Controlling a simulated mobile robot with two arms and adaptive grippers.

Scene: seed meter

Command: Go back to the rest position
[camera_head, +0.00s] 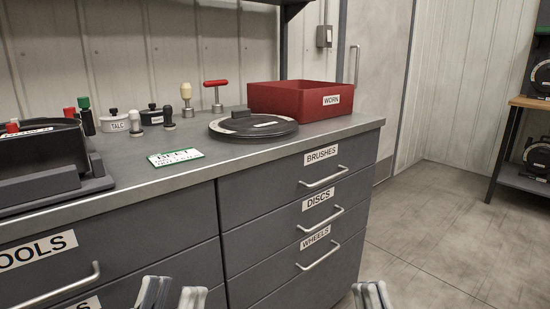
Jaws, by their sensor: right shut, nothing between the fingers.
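My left gripper (172,291) shows at the bottom edge, left of centre, in front of the drawers. Its two fingers stand apart with nothing seen between them. My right gripper (371,292) shows at the bottom edge, right of centre, over the floor beside the cabinet's right end. Its fingers are together and hold nothing. Both grippers are low, below the worktop and apart from the things on it. The lower parts of both are cut off by the frame.
The grey worktop (330,131) bears a red bin (290,94) labelled WORN, a dark disc (253,128), a BEET card (175,157), a TALC pot (114,122) and a black device (45,160). Drawer handles (318,257) stick out in front. Floor (440,240) at right is clear.

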